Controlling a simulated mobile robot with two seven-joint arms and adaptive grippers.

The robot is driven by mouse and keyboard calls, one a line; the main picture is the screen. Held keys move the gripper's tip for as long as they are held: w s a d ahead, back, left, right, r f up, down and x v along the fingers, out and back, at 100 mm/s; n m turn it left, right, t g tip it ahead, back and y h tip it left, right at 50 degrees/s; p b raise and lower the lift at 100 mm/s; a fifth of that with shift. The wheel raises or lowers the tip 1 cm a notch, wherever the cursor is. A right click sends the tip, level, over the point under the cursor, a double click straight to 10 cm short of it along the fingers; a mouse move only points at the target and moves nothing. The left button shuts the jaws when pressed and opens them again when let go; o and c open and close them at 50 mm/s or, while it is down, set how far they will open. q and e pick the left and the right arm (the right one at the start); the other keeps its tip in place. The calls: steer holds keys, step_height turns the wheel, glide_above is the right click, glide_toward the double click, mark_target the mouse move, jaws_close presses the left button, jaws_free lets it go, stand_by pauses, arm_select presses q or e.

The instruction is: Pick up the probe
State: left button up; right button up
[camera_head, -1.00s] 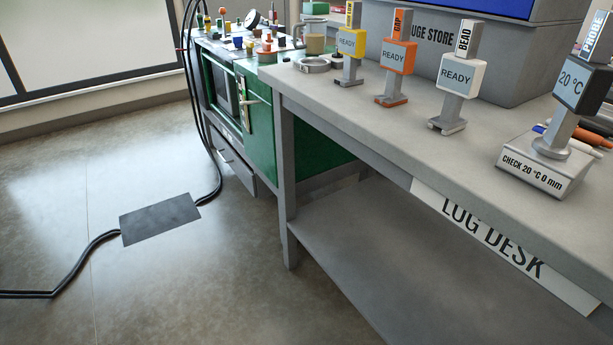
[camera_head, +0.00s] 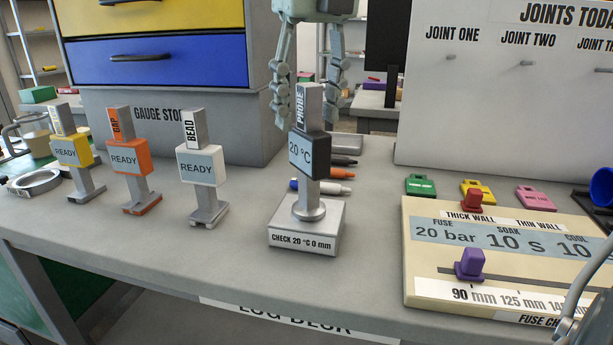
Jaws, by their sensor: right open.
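The probe (camera_head: 308,155) stands upright in the middle of the head view. It has a dark grey block with a "20 °C" face, a grey handle labelled PROBE on top, and a round foot. The foot rests on a pale block (camera_head: 306,231) marked "CHECK 20 °C 0 mm". My right gripper (camera_head: 305,114) comes down from the top. It is open, with its fingers to the left and right of the probe's handle. I cannot tell whether they touch it or are slightly behind it.
Yellow (camera_head: 72,150), orange (camera_head: 130,158) and white BEAD (camera_head: 201,166) gauges stand to the left. Markers (camera_head: 338,172) lie close behind the probe. A fuse chart board (camera_head: 425,250) is at right. The gauge store drawers (camera_head: 165,62) rise behind. Bare desk lies beside the block.

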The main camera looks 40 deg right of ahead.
mark_target(307, 129)
steer(key=shift+w+d+f, duration=0.1)
steer(key=shift+w+f, duration=0.1)
steer(key=shift+f, duration=0.75)
steer(key=shift+w+d+f, duration=0.1)
steer(key=shift+w+f, duration=0.05)
steer(key=shift+f, duration=0.75)
jaws_close()
